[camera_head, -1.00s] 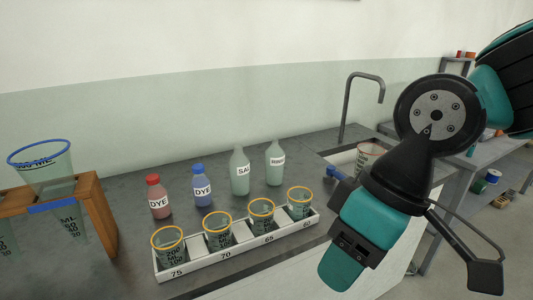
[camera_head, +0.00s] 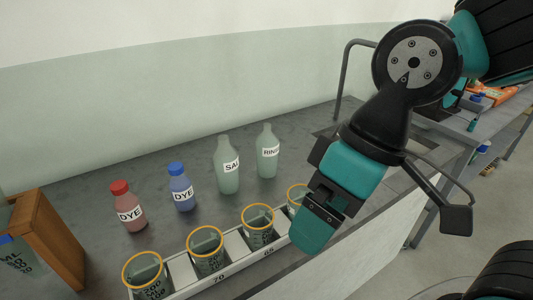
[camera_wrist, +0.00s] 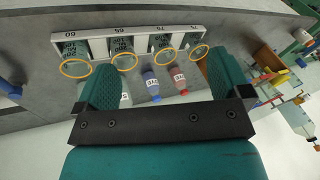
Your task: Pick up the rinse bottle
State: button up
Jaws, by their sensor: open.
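The rinse bottle (camera_head: 267,155) is pale grey-green with a white label, standing upright at the back of the dark bench, right of the similar salt bottle (camera_head: 228,168). My gripper (camera_head: 310,236) is in front and to the right of it, above the right end of the beaker rack, apart from the bottle. In the wrist view the two teal fingers (camera_wrist: 162,88) are spread wide with nothing held between them. I cannot make out the rinse bottle in the wrist view; the gripper's crossbar blocks the lower part.
A white rack (camera_head: 180,287) of orange-rimmed beakers runs along the bench front. A red dye bottle (camera_head: 128,208) and a blue one (camera_head: 181,190) stand left of the salt bottle. A wooden stand (camera_head: 50,240) is at far left. A tap (camera_head: 342,75) rises behind my arm.

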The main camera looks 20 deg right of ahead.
aim_at(268, 143)
jog(key=u, duration=0.05)
jog(key=k, duration=1.15)
jog(key=z, duration=1.1)
jog(key=i, duration=0.7)
jog(key=z, duration=0.65)
jog(key=i, duration=0.7)
jog(key=u, duration=0.85)
jog(key=i, duration=0.9)
jog(key=u, duration=0.9)
